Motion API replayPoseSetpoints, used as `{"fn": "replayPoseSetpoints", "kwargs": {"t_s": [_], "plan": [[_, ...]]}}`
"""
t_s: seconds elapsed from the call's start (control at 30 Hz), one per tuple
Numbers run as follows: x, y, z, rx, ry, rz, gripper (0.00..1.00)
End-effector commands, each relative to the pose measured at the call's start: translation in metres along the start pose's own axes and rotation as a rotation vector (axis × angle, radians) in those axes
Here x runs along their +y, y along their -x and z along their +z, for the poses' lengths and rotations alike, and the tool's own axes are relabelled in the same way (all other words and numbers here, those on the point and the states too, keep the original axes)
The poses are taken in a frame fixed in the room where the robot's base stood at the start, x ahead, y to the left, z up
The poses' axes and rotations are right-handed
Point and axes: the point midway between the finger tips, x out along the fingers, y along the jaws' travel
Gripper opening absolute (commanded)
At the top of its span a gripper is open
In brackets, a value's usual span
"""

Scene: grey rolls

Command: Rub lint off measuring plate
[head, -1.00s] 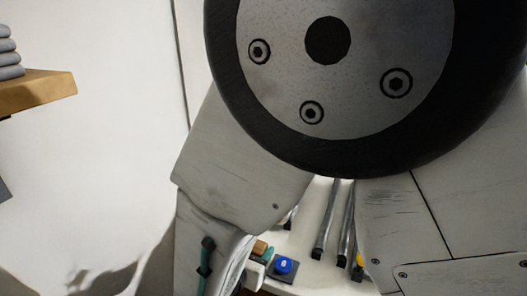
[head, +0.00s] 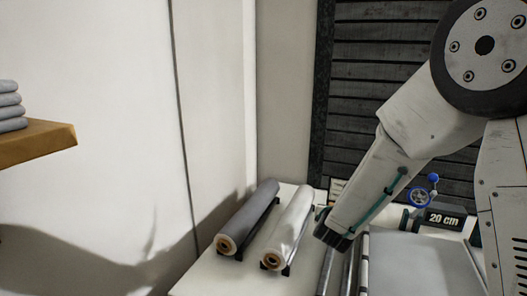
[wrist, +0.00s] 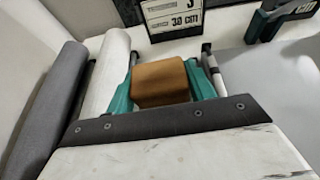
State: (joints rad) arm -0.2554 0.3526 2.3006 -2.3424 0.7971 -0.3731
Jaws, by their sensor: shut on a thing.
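My gripper (wrist: 162,82) shows in the wrist view with its teal fingers shut on a brown block (wrist: 160,84), one finger on each side. The block's underside is hidden. A smooth grey plate (head: 415,268), which looks like the measuring plate, lies at the lower right in the head view, right of the metal rails. Part of it shows at the right in the wrist view (wrist: 275,85), to the right of the block. I cannot make out lint on it. In the head view the gripper's fingers and the block are hidden behind my arm.
A grey roll (head: 250,217) and a white roll (head: 290,228) lie on dark holders left of my arm. Metal rails (head: 345,272) run beside the plate. A "20 cm" sign (head: 444,218) and a blue-handled device (head: 421,196) stand behind it. A wooden shelf (head: 40,146) juts out at left.

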Motion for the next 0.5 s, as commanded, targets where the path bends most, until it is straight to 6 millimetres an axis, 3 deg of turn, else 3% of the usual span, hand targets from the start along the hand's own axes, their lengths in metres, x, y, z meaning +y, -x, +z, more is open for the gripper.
{"fn": "replayPoseSetpoints", "kwargs": {"t_s": [0.03, 0.1, 0.3, 0.4, 0.5], "plan": [[-0.019, -0.007, 0.002, 0.001, 0.000, -0.002, 0.27], [-0.037, -0.014, 0.004, 0.002, 0.004, 0.005, 0.27], [-0.071, -0.025, 0.007, 0.001, 0.009, 0.023, 0.27], [-0.077, -0.027, 0.007, 0.001, 0.012, 0.028, 0.27], [-0.064, -0.023, 0.005, -0.001, 0.014, 0.035, 0.27]]}}
